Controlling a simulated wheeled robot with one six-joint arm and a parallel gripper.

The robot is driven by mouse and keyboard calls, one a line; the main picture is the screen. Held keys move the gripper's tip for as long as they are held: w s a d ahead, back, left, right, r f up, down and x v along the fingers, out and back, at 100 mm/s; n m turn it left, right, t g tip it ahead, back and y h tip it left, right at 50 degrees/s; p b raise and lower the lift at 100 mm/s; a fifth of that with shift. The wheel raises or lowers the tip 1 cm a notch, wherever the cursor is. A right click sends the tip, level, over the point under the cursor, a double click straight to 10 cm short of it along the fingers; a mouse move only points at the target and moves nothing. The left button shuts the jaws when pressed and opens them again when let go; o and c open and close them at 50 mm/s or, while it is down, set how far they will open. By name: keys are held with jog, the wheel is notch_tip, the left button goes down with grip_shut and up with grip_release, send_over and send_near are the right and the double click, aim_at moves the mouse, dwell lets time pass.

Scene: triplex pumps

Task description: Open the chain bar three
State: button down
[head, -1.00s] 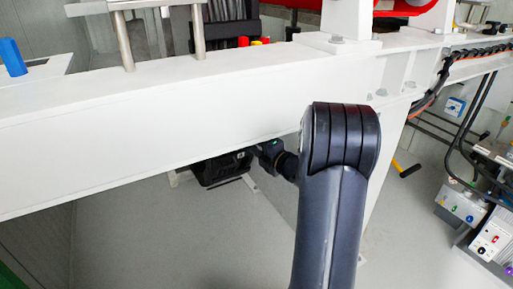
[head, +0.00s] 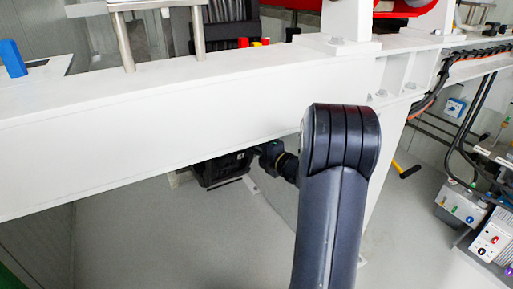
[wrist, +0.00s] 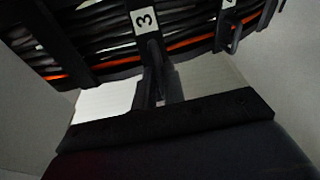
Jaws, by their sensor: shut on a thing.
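In the wrist view, chain bar three (wrist: 146,20) is a dark crossbar with a white label reading 3, lying across the cable chain. My gripper (wrist: 156,68) reaches up from below with its narrow fingers close together. It is shut on the lower end of chain bar three; the exact contact is dark and hard to see. The bar lies across the cables. In the head view, my arm goes under the white beam, and the gripper and the bar are hidden.
Black cables and an orange one (wrist: 190,46) run behind the bar. Another labelled bar (wrist: 228,22) stands to the right. In the head view, a long white beam (head: 150,115) crosses above my wrist. Grey floor (head: 150,240) is clear below, and control boxes (head: 465,205) stand at the right.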

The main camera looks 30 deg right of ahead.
jog(key=shift+d, duration=0.1)
jog(key=s+d+n+g+y+p, duration=0.2)
jog(key=d+n+g+y, duration=0.2)
jog(key=d+n+y, duration=0.2)
jog(key=shift+d+f+y, duration=0.25)
jog(key=shift+d+y, duration=0.35)
jog(key=shift+y, duration=0.1)
jog(key=shift+s, duration=0.1)
jog(key=c, duration=1.5)
grip_release()
jog(key=shift+a, duration=0.1)
